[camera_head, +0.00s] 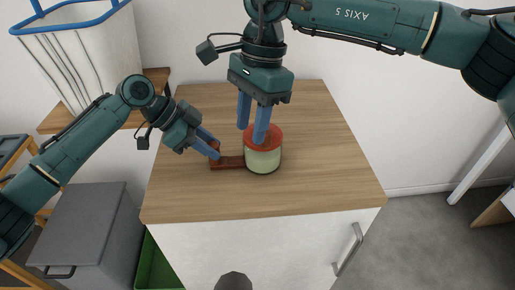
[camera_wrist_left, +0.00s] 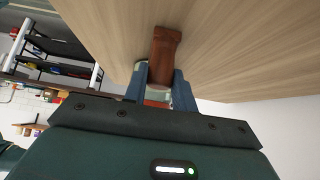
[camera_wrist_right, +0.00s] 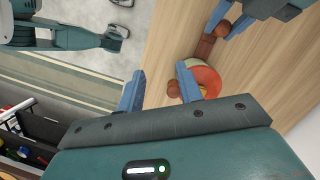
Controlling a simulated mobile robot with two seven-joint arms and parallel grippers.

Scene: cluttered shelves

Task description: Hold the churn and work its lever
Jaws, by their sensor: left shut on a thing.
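The churn (camera_head: 263,160) stands upright on the wooden top, with a pale green round body and a red lid (camera_head: 264,132). A brown bar (camera_head: 229,163) sticks out from its left side, low down. My left gripper (camera_head: 213,148) is shut on the outer end of this brown bar, which also shows in the left wrist view (camera_wrist_left: 164,48). My right gripper (camera_head: 251,135) is above the lid with its fingers apart. In the right wrist view a brown knob (camera_wrist_right: 173,88) shows between the open fingers, nearer one of them. I cannot tell whether they touch it.
The wooden top (camera_head: 330,165) of the white cabinet is otherwise clear. A grey bin (camera_head: 85,225) stands at the left, with a green crate (camera_head: 155,265) beside it. A white basket with a blue rim (camera_head: 95,50) is at the back left.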

